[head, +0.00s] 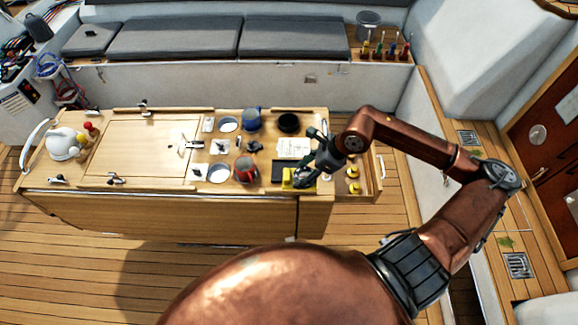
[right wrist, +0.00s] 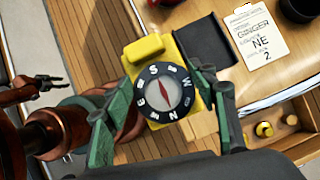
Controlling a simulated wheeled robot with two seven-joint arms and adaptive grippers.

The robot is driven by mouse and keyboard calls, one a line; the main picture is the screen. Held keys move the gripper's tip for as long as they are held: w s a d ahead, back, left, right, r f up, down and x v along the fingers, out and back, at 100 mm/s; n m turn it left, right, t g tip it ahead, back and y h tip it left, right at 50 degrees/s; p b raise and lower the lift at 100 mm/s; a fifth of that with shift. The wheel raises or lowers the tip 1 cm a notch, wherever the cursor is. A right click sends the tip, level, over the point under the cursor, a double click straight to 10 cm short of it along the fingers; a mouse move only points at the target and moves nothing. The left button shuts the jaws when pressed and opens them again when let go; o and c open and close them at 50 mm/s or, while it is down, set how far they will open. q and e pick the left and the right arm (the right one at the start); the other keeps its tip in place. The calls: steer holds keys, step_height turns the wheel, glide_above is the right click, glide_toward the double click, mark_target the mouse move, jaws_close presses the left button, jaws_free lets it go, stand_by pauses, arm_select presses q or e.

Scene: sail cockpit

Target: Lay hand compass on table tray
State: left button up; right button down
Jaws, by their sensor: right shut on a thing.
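The hand compass (right wrist: 165,88) is a yellow block with a round black dial, white letters and a red needle. It also shows in the head view as a small yellow patch (head: 289,181). My right gripper (right wrist: 168,100) is shut on it, a green finger on each side. The dial faces the wrist camera. A dark rectangular tray (right wrist: 206,42) lies on the table beside the compass; in the head view it is partly hidden (head: 279,168). I cannot tell whether the compass touches anything below. My left gripper (right wrist: 42,83) shows dark and small in the right wrist view.
A written card (head: 293,147) lies behind the tray. An open drawer (head: 368,187) with yellow pieces (head: 354,187) is at the table's right end. A white kettle (head: 62,144) stands far left.

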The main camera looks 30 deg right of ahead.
steer(key=w+f+p, duration=0.1)
steer(key=w+f, duration=0.1)
steer(key=w, duration=0.1)
steer(key=w+d+f+p, duration=0.1)
steer(key=w+f, duration=0.2)
steer(key=w, duration=0.1)
steer(key=w+f+p, duration=0.1)
steer(key=w+f, duration=0.1)
steer(key=w, duration=0.1)
steer(key=shift+w+d+f, duration=0.25)
steer(key=shift+d+f, duration=0.05)
steer(key=shift+d, duration=0.05)
steer(key=shift+w+f, duration=0.35)
steer(key=shift+f, duration=0.1)
step_height(320, 180, down, 3)
steer(key=shift+w+r+p, duration=0.1)
steer(key=shift+p, duration=0.8)
steer(key=shift+d+f, duration=0.1)
steer(key=shift+f, duration=0.15)
steer(key=c, duration=0.8)
jaws_free()
steer(key=shift+f, duration=0.1)
steer(key=shift+o, duration=0.4)
